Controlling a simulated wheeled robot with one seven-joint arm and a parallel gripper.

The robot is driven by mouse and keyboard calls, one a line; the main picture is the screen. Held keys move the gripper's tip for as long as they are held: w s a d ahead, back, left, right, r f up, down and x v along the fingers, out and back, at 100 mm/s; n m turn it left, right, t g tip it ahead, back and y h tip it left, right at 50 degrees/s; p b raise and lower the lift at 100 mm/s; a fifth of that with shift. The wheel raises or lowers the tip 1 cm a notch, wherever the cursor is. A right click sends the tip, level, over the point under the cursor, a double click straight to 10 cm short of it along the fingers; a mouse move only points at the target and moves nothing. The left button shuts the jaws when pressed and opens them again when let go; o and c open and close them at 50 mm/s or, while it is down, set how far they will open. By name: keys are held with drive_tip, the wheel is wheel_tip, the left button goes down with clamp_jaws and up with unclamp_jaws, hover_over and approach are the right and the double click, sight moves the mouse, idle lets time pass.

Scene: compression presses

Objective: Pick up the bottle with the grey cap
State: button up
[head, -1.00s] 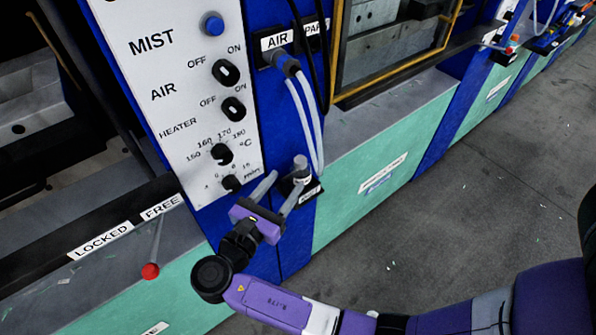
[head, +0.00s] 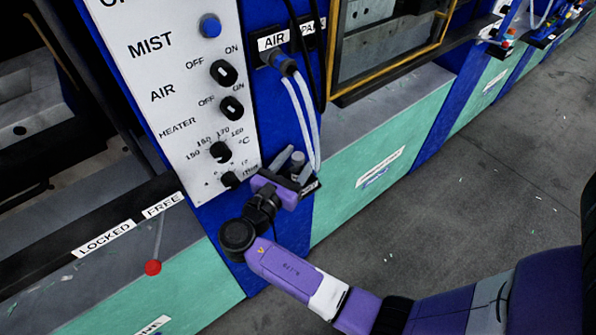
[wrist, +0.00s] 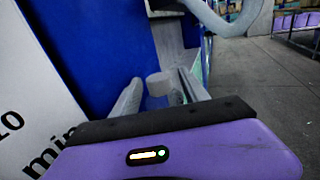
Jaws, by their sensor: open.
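The bottle's grey cap (head: 298,158) shows in the head view at a small holder on the blue press column, below the control panel. In the wrist view the grey cap (wrist: 158,82) appears between my two grey fingers. My gripper (head: 295,167) is open, with its fingers reaching toward the bottle, one on each side of it in the picture. Whether they touch the bottle I cannot tell. The lower part of the bottle is mostly hidden by my gripper.
The white control panel (head: 190,90) with knobs is left of the bottle. Hoses (head: 304,125) hang down from the AIR port (head: 283,62) just above it. A lever with a red knob (head: 153,267) stands at lower left.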

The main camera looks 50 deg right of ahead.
clamp_jaws()
idle(0.3)
